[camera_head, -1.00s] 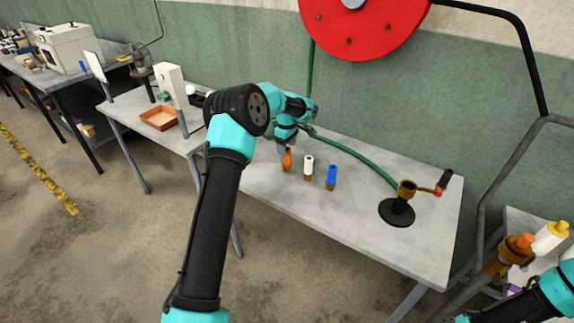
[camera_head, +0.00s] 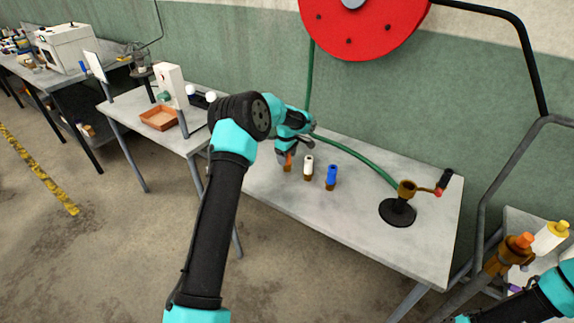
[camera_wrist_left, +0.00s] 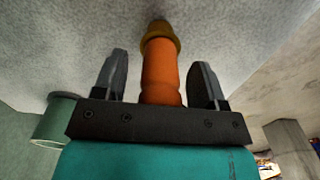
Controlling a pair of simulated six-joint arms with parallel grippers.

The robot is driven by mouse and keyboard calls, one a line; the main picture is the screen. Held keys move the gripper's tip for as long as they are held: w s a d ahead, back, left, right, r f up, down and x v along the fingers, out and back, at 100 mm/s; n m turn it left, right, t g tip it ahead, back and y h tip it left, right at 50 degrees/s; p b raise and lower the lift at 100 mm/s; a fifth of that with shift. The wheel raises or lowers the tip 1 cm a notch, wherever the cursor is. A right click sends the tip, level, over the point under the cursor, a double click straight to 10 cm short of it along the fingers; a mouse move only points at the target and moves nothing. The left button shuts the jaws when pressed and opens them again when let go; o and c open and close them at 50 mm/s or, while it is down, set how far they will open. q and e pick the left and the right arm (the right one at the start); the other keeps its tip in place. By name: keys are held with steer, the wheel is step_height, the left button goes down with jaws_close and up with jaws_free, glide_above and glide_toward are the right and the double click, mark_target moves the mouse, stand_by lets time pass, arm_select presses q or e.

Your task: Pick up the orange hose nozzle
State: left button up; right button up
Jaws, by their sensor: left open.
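The orange hose nozzle (camera_head: 288,165) stands on the grey table beside a white nozzle (camera_head: 308,167) and a blue nozzle (camera_head: 331,176), each with a brass-coloured base. My left gripper (camera_head: 282,158) is over the orange nozzle and partly hides it in the head view. In the left wrist view, the orange nozzle (camera_wrist_left: 161,72) lies between the two open fingers of my left gripper (camera_wrist_left: 160,80), with a gap on each side. Its brass end (camera_wrist_left: 159,36) points away from the palm.
A green hose (camera_head: 362,162) runs along the back of the table to a black stand with a brass fitting (camera_head: 405,190). A red reel (camera_head: 375,32) hangs on the wall. An orange tray (camera_head: 160,117) lies at the left. The table's front middle is clear.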

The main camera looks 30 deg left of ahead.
arm_select(q)
steer(key=shift+c, duration=0.4)
steer(key=c, duration=1)
steer(key=shift+r, duration=0.1)
steer(key=shift+r, duration=0.35)
steer(key=shift+s+d+r, duration=0.1)
steer(key=shift+s+r, duration=0.05)
steer(key=shift+r, duration=0.55)
steer(key=shift+s+d+r, duration=0.1)
steer(key=shift+s+r, duration=0.05)
steer(key=shift+r, duration=0.55)
steer(key=s+d+r, duration=0.1)
steer(key=s+d, duration=0.7)
steer(key=s, duration=0.5)
steer(key=shift+r, duration=0.2)
